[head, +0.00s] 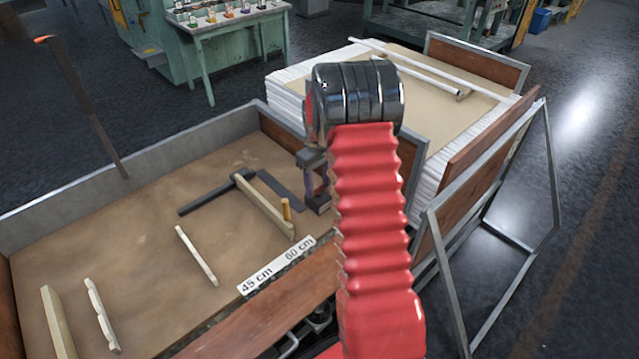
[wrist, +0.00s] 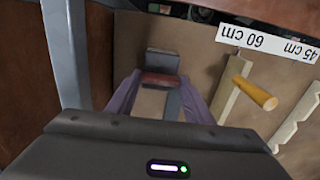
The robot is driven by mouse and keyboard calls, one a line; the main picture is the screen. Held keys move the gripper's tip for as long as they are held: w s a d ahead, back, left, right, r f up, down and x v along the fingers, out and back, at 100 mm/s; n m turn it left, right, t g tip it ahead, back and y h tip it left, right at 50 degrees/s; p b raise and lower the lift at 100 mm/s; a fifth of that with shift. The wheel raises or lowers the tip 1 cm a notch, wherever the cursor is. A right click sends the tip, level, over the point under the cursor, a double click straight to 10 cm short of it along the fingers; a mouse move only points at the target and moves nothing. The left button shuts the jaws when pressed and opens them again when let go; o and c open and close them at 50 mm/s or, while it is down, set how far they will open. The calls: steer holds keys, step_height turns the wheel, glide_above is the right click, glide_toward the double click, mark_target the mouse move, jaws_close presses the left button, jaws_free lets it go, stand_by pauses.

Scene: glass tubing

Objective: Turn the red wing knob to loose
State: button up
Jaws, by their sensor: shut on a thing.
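The red wing knob (wrist: 160,79) shows as a dull dark-red piece between my fingertips in the wrist view, just in front of a dark grey block (wrist: 163,62). My gripper (wrist: 160,86) has its two purple-grey fingers on either side of the knob, shut on it. In the head view my gripper (head: 318,186) points down at the right end of the tray, partly behind my red arm sleeve. The knob is too hidden there to read its angle. A flat grey bar (wrist: 173,104) lies below, seen between the fingers.
The tray floor (head: 150,215) holds a wooden bar (head: 262,205) with a yellow peg (head: 286,210), a black bar (head: 212,194) and several pale strips. A label strip (head: 277,265) reads 45 cm and 60 cm. A metal frame (head: 549,165) stands at right.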

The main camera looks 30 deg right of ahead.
steer(key=o, duration=1.1)
steer(key=shift+c, duration=0.2)
steer(key=shift+r, duration=0.15)
step_height(320, 180, up, 13)
steer(key=shift+r, duration=0.2)
steer(key=shift+w, duration=0.1)
